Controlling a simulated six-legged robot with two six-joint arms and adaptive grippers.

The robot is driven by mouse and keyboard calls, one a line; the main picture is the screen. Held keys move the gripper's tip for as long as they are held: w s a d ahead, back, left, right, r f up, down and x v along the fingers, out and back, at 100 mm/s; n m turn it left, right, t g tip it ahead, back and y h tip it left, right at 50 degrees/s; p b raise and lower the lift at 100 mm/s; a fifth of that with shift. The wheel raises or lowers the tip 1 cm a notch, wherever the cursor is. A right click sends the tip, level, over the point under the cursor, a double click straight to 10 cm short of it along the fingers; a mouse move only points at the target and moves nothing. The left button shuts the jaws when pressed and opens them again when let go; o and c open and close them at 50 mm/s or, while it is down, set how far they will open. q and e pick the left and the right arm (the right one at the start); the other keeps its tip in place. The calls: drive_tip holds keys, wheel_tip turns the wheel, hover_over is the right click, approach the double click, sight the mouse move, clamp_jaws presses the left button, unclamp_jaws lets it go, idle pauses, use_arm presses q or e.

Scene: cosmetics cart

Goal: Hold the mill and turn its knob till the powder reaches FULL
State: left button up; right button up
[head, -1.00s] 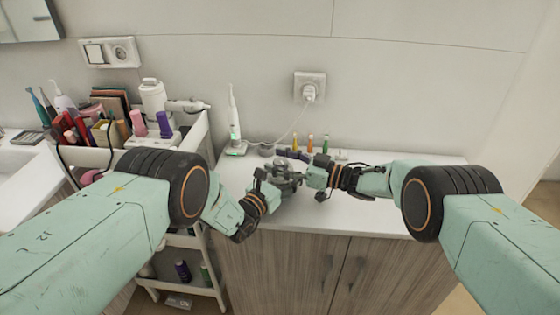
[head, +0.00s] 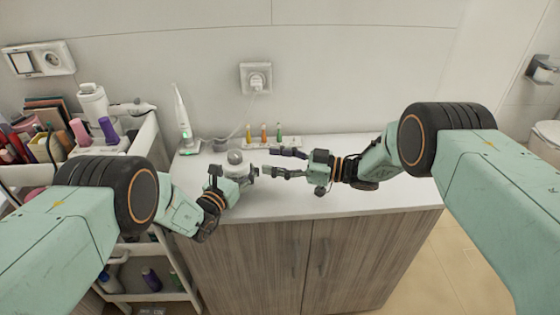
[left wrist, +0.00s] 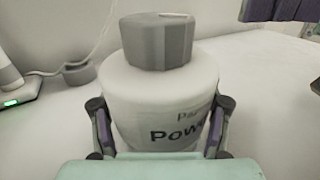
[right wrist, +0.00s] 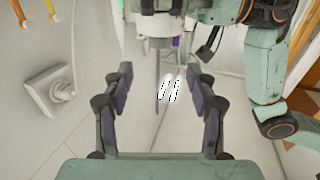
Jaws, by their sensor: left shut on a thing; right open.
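The mill is a white cylinder with a faceted grey knob (left wrist: 157,42) on top and a dark label partly reading "Pow". It stands upright on the counter in the left wrist view (left wrist: 140,90). My left gripper (head: 232,176) is shut on the mill's body, with one finger on each side. My right gripper (head: 284,163) is open and empty, to the right of the mill and apart from it; its fingers show spread in the right wrist view (right wrist: 162,88). I cannot see a powder level or a FULL mark.
A cart with cosmetics stands further left. The counter's right part (head: 355,195) is clear.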

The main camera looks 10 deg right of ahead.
drive_tip(key=shift+s+d, duration=0.2)
drive_tip(key=shift+d, duration=0.3)
drive_tip(key=m+t+h, duration=0.5)
drive_tip(key=m+t, duration=0.1)
drive_tip(key=t, duration=0.1)
approach(240, 158)
drive_tip(key=shift+n, duration=0.3)
drive_tip(key=x, duration=1.2)
drive_tip(key=shift+s, duration=0.1)
drive_tip(key=shift+c, duration=0.2)
